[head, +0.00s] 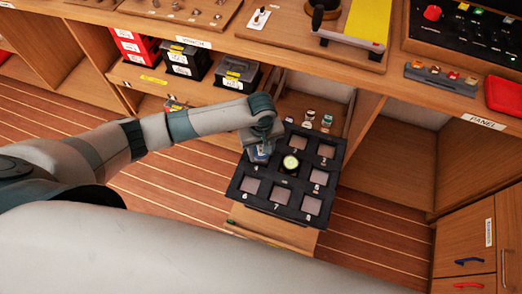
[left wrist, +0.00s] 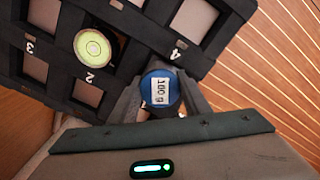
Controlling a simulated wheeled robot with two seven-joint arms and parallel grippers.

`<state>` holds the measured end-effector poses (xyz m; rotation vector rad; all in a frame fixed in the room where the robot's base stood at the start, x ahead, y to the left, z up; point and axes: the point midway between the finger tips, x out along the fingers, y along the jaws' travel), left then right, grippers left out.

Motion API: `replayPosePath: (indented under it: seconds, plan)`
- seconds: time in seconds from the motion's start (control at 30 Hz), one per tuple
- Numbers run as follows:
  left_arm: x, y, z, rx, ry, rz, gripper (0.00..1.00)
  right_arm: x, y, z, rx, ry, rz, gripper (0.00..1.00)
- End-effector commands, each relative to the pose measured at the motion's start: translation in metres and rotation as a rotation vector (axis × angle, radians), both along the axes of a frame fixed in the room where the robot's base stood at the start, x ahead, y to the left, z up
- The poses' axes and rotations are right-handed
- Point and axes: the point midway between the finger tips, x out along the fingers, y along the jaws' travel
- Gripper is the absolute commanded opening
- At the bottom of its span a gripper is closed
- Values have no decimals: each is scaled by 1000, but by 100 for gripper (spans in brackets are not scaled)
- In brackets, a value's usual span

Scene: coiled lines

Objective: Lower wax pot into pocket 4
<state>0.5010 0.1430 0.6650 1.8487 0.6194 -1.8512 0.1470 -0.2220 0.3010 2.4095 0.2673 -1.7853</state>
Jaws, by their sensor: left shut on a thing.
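The wax pot (left wrist: 160,90) has a blue lid with a white "100 g" label. My left gripper (left wrist: 161,103) is shut on it, with a finger on each side. In the head view a bit of the blue pot (head: 259,153) shows below my left gripper, over the left side of the black tray (head: 265,203). The numeral 4 (left wrist: 177,53) shows beside the pot in the left wrist view. The pot and fingers seem to cover the pocket by this numeral. I cannot tell how high above the tray the pot is. My right gripper is not in view.
The tray's other visible pockets look empty. A round yellow-green disc (head: 291,163) sits at its middle. Several small pots (head: 310,117) stand behind the tray. Dark boxes (head: 236,75) and red boxes (head: 135,45) stand on the shelf to the left, under the worktop.

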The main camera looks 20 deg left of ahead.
Motion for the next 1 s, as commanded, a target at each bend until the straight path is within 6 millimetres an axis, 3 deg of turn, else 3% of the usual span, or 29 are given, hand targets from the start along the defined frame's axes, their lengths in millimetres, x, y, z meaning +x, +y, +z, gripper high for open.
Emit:
replayPosePath:
  seconds: [0.03, 0.07, 0.13, 0.17, 0.37, 0.67, 1.0]
  plan:
    - [0, 0, 0, 0, 0, 0, 19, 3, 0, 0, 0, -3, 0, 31]
    - [0, 0, 0, 0, 0, 0, 45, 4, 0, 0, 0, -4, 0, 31]
    - [0, 0, 0, 0, 0, 0, 62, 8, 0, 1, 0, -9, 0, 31]
    - [0, 0, 0, 0, 0, 0, 65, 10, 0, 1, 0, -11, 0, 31]
    - [0, 0, 0, 0, 0, 0, 65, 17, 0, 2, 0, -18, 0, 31]
    - [0, 0, 6, -1, -1, 0, 65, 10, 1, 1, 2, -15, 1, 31]
    - [1, -1, 56, -2, -3, -1, 65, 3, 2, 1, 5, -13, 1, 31]
